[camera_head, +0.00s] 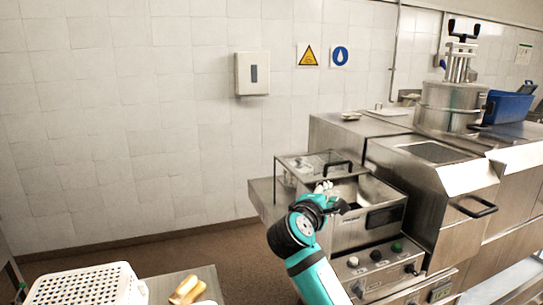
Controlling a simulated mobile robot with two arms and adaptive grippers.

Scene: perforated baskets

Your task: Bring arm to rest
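My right arm (312,278), teal and black, reaches up from the bottom of the head view towards the steel fryer-like unit (345,232). My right gripper (326,190) is at the front left of that unit's open top, beside a black handle (338,165). It is small and partly hidden by its own wrist, so I cannot tell whether its fingers are open or shut or touch anything. My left gripper does not show clearly.
A white perforated basket (85,286) and elongated tan items (187,290) are at the lower left on a grey surface (160,285). Steel counters with a large pot (448,105) and a blue container (507,107) fill the right. The floor between is clear.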

